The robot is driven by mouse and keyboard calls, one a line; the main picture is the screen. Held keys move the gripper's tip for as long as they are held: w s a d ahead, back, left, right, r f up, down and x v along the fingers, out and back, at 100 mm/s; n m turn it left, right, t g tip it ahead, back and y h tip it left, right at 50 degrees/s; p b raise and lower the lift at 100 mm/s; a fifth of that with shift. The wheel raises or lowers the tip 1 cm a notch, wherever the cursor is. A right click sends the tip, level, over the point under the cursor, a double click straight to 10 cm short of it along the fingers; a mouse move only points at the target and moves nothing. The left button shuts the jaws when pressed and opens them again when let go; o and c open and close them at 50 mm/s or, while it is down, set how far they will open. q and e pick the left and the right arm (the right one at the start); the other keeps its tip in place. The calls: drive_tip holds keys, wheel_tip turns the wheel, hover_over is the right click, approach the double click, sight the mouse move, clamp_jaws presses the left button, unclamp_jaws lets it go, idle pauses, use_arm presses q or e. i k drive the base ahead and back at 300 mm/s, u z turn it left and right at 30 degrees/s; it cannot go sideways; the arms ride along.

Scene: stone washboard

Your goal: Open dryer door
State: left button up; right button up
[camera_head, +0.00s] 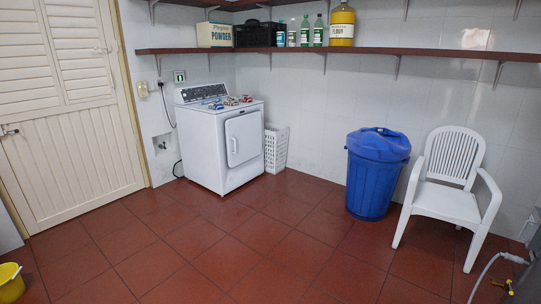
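The white dryer (205,155) stands against the back wall, left of the middle in the head view. Its door (244,138) is on the front face, which is turned to the right, and looks shut. Several small cans or packets (231,101) lie on top of the dryer. Neither of my grippers is in view.
A white basket (276,148) stands right of the dryer. A blue bin (369,185) and a white plastic chair (449,190) stand further right. A yellow bucket (10,281) is at the lower left. The red tiled floor (235,245) before the dryer is clear.

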sight(243, 134)
drive_tip(key=i, duration=5.7)
